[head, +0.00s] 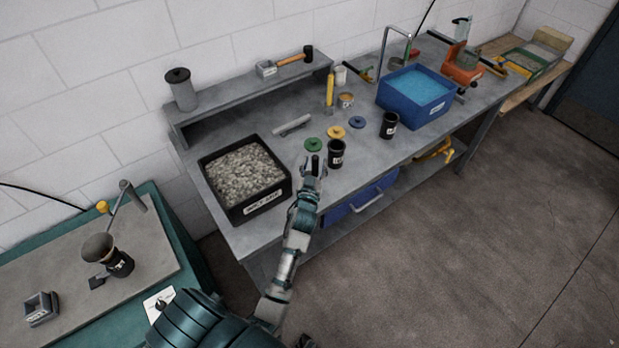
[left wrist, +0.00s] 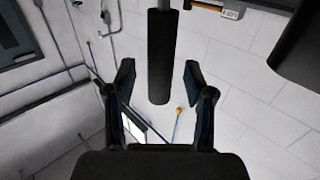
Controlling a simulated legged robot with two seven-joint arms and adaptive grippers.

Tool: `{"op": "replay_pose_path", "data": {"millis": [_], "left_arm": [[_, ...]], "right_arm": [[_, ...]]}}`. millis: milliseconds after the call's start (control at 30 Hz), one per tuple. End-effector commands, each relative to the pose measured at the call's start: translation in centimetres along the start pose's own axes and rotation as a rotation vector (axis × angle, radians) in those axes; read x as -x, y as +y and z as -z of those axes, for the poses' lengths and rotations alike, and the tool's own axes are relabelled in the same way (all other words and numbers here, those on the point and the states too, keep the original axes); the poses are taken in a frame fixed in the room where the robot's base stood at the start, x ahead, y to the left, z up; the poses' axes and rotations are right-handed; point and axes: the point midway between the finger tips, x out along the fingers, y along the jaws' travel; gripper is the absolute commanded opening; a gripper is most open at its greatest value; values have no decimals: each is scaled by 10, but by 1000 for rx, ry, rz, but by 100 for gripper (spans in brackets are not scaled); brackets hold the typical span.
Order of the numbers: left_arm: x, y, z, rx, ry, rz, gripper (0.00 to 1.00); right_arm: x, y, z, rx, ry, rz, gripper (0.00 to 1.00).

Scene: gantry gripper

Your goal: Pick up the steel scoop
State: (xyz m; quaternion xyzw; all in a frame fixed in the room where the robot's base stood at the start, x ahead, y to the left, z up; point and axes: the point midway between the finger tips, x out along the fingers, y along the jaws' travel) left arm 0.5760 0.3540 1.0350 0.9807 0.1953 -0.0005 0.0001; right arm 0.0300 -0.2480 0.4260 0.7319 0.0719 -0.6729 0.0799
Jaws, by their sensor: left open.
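My left gripper (head: 313,168) is open above the bench's front edge, just left of a black labelled cup (head: 337,155). In the left wrist view a black cylindrical handle (left wrist: 161,55) with a thin grey shaft stands between the spread fingers (left wrist: 158,80), with a gap on both sides. It looks like the handle of the steel scoop; its far end is out of view. In the head view a dark upright piece shows at the fingers. A grey elongated piece (head: 291,125) lies farther back on the bench; I cannot tell what it is. My right gripper is not in view.
A black tray of grey gravel (head: 243,177) sits left of the gripper. Green (head: 313,145), yellow (head: 336,132) and blue discs (head: 357,122) lie behind it. Another black cup (head: 389,125) and a blue bin (head: 415,94) stand right. A raised shelf (head: 240,95) runs behind.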

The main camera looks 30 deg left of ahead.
Motion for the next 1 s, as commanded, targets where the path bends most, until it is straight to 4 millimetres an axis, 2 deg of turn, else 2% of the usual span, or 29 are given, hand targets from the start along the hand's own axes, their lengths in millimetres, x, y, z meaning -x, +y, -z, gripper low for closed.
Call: {"op": "replay_pose_path", "data": {"millis": [100,300,333,533,867,1000], "left_arm": [[-10,0,0,-1,1,0,53],[-10,0,0,0,0,0,53],[-10,0,0,0,0,0,51],[-10,0,0,0,0,-1,1],[-10,0,2,0,1,-1,0],[-10,0,21,0,5,0,0]], "right_arm": [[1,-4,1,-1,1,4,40],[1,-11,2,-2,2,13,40],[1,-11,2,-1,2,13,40],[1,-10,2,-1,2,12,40],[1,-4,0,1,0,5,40],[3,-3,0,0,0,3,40]]}}
